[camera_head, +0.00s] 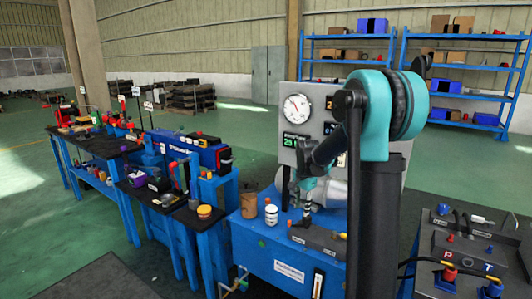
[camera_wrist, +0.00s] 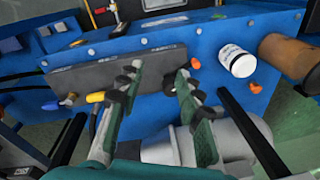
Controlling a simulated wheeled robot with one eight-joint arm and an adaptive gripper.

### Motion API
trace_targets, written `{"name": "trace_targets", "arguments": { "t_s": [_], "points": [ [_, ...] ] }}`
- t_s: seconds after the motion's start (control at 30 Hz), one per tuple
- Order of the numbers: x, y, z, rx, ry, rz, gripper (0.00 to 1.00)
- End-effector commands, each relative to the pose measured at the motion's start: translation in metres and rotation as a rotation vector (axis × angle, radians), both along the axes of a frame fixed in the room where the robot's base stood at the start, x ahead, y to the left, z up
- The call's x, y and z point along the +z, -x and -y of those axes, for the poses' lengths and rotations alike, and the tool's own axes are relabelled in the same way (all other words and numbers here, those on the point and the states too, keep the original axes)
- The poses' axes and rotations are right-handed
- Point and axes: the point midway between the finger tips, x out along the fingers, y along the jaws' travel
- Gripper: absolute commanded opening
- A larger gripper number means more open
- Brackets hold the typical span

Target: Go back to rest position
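My gripper (camera_wrist: 160,95) shows in the wrist view with its two fingers apart and nothing seen between the tips. It hangs over the blue stand, in front of a dark grey block (camera_wrist: 90,85) with labels and small fittings. In the head view my gripper (camera_head: 306,185) is small and partly hidden by my arm, close to the panel with a round gauge (camera_head: 298,108). The blue stand (camera_head: 262,254) carries the dark block (camera_head: 320,238) below my gripper. An orange fitting (camera_wrist: 196,63) and a yellow fitting (camera_wrist: 95,97) sit at the block's ends. I cannot tell whether my gripper touches anything.
A white jar (camera_wrist: 237,61) and a brown pot (camera_wrist: 287,52) stand beside the block. A dark valve panel (camera_head: 470,250) is at the right. Blue workbenches (camera_head: 125,190) with tools stand left, shelves (camera_head: 350,45) behind. Green floor is open at the back.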

Motion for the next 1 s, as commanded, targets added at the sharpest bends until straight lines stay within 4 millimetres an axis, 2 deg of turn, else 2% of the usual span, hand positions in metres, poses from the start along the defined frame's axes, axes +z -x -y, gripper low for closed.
{"name": "trace_targets", "arguments": {
  "t_s": [0.03,0.37,0.7,0.9,1.0],
  "points": [
    [0.002,0.017,0.004,0.042,0.005,0.013,0.36],
    [-0.001,0.116,0.023,0.361,0.056,0.101,0.36],
    [-0.027,0.222,0.037,0.686,0.145,0.187,0.36],
    [-0.048,0.273,0.042,0.849,0.202,0.224,0.36],
    [-0.055,0.288,0.044,0.900,0.222,0.236,0.36]
  ]
}}
